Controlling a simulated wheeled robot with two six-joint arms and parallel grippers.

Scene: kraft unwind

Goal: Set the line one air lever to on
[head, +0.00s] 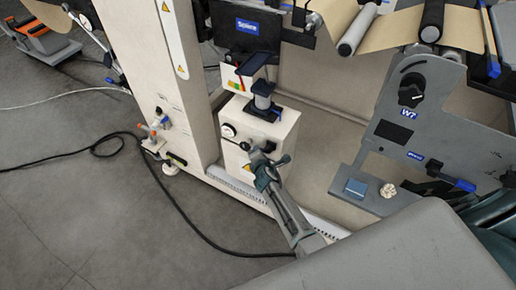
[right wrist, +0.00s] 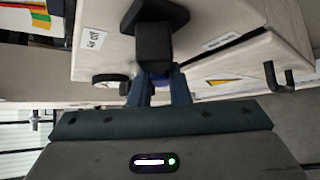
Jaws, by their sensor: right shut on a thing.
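The cream air cabinet (head: 238,150) stands at the foot of the tall cream post. The black air lever (right wrist: 155,42) sticks out from it in the right wrist view, between two small labels. The left label (right wrist: 95,40) seems to read "Air Off"; the right label (right wrist: 222,43) is too small to read. My right gripper (head: 268,166) is at the cabinet's front. In the right wrist view its blue-grey fingers (right wrist: 158,84) are shut on the lever. The lever's exact setting is hard to tell. My left gripper is not in view.
A round gauge (head: 228,131) and a black filter unit (head: 263,104) are on the cabinet. A grey panel with a black knob (head: 411,91) stands to the right. A black cable (head: 190,215) lies on the floor at left. A dark hook (right wrist: 279,78) is right of the lever.

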